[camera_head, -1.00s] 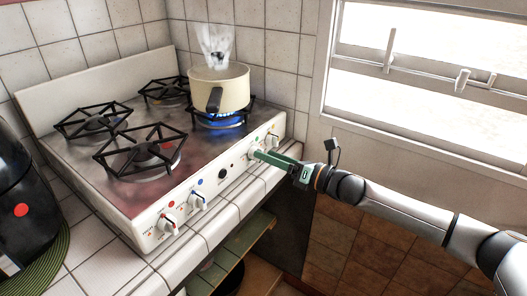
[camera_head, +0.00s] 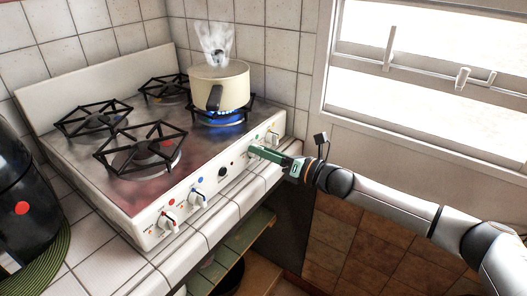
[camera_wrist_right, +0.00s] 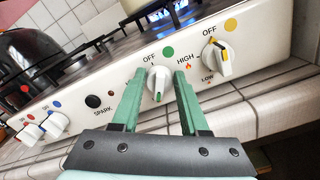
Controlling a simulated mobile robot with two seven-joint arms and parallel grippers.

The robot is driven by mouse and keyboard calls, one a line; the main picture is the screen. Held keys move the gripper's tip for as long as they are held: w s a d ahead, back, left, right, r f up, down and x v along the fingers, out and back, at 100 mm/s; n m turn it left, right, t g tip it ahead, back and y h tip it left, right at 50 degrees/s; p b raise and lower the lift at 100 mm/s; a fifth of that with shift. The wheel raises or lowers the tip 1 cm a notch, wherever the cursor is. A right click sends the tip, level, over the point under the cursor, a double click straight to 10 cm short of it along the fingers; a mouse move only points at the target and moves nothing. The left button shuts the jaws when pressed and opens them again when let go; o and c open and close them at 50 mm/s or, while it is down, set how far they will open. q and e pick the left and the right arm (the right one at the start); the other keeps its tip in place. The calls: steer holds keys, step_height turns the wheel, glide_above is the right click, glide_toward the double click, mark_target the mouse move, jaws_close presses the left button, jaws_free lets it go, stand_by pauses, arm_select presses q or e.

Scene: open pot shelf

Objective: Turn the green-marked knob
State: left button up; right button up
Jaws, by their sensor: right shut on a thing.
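The green-marked knob (camera_wrist_right: 158,78) is white, with a green stripe near its lower end. It sits on the stove's front panel just below a green dot (camera_wrist_right: 168,52), with "OFF" printed above left. My right gripper (camera_wrist_right: 159,86) is shut on this knob, one green finger on each side. In the head view, my right gripper (camera_head: 257,151) reaches the panel's right part from the right and hides most of the knob. My left gripper is not in view.
A yellow-marked knob (camera_wrist_right: 217,58) is close on the right. Red-marked (camera_head: 168,220) and blue-marked (camera_head: 198,198) knobs are farther left. A steaming cream pot (camera_head: 221,87) stands over a blue flame (camera_head: 222,118) at the back right. A tiled ledge (camera_head: 225,210) runs below the panel.

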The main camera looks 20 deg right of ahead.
jaws_close()
